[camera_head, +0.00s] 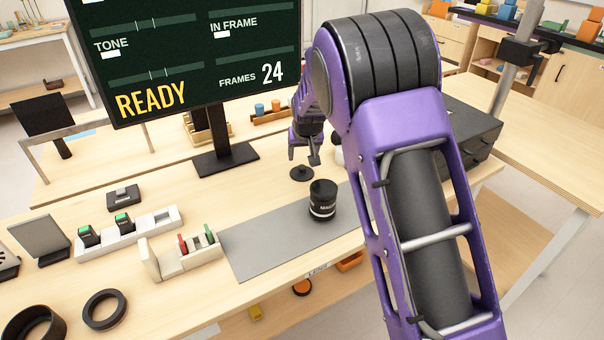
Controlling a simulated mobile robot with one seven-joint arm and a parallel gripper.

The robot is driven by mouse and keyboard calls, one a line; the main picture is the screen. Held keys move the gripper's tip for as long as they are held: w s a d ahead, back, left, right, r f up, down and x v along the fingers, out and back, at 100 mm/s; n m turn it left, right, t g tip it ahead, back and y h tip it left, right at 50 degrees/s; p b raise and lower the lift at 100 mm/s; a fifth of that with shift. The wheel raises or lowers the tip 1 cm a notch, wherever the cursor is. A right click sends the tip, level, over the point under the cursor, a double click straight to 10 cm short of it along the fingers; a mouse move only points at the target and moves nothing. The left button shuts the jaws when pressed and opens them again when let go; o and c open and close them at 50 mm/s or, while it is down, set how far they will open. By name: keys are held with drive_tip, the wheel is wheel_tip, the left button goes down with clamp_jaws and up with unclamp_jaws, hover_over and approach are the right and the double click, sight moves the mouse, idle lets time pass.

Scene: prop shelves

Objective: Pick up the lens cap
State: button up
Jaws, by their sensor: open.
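My gripper (303,158) points down over the back of the table, its fingers apart and empty. Just below it a small flat black disc with a raised middle (302,174), which looks like the lens cap, lies on the wood behind the grey mat. The fingertips appear slightly above the disc; I cannot tell the exact gap.
A monitor (200,60) on a black stand (224,160) rises to the left of the gripper. A dark case (467,125) sits at right behind my arm. A white tray (130,236), a small rack (180,256) and black rings (103,310) occupy the left side.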

sight(302, 167)
drive_tip(key=x, duration=0.8)
drive_tip(key=shift+d+b, duration=0.15)
drive_tip(key=shift+b, duration=0.2)
clamp_jaws()
